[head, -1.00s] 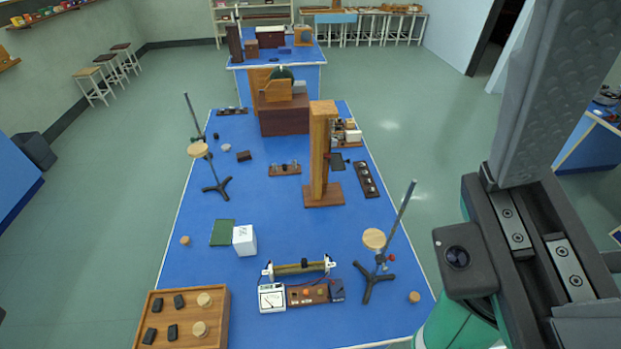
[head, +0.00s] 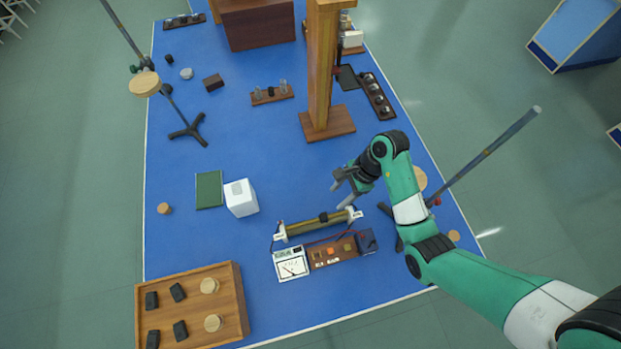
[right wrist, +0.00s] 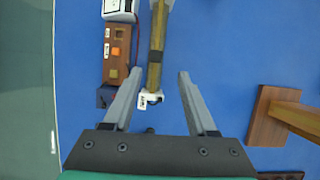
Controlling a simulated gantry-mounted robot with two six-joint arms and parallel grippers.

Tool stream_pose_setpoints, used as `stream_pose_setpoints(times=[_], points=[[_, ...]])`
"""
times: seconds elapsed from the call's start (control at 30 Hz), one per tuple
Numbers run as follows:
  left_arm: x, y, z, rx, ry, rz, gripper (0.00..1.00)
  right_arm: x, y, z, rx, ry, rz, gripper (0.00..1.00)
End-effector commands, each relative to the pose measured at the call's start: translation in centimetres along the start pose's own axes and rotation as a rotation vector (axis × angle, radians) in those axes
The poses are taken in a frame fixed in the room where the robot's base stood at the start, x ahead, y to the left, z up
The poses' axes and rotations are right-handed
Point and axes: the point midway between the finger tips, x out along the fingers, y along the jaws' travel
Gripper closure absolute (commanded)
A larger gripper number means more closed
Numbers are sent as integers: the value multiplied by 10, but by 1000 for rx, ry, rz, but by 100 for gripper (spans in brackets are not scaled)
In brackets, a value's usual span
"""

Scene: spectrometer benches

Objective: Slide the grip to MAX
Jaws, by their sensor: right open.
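The slide rheostat, a brass-coloured tube (head: 300,228) between white end supports, lies near the front middle of the blue bench. Its dark grip (head: 323,217) sits right of the tube's middle. In the right wrist view the tube (right wrist: 157,25) points away from me, with the dark grip (right wrist: 154,57) partway along and a white labelled end (right wrist: 148,98) nearest; the label is too small to read surely. My right gripper (head: 342,194) is open and empty, above and beside the rheostat's right end. In the wrist view its fingers (right wrist: 160,74) straddle the tube's line. My left gripper is out of view.
A white meter (head: 291,264) and a wooden switch board (head: 333,251) stand just in front of the rheostat. A white cube (head: 241,198) is to its left. A tall wooden post (head: 322,70) stands behind. A stand with a slanted rod (head: 490,150) is at the right.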

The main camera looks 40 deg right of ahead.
Motion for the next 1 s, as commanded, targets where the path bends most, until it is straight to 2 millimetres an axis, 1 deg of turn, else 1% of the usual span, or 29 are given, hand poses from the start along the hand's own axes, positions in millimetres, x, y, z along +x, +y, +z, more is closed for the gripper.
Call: stream_pose_setpoints(times=[0.03, 0.07, 0.17, 0.27, 0.37, 0.47, 0.6, 0.73, 0.83, 1.0], points=[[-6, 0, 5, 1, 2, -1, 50, 7, 1, -8, 15, 0, 0, 43], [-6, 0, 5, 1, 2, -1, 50, 7, 1, -10, 19, -1, -2, 43], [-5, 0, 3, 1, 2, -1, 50, 4, -1, -10, 21, -2, -6, 43], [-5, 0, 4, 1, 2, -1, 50, 8, -1, -9, 20, -2, -6, 43], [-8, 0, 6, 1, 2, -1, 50, 21, -1, -9, 19, -2, -5, 43], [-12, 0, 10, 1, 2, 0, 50, 42, 0, -9, 18, -1, -3, 43], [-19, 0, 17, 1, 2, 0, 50, 75, 0, -9, 18, -2, -3, 43], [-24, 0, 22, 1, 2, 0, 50, 100, -1, -9, 18, -2, -5, 43], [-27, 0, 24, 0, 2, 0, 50, 113, -2, -8, 18, -2, -7, 43], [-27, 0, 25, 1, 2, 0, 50, 120, -2, -8, 18, -2, -9, 43]])
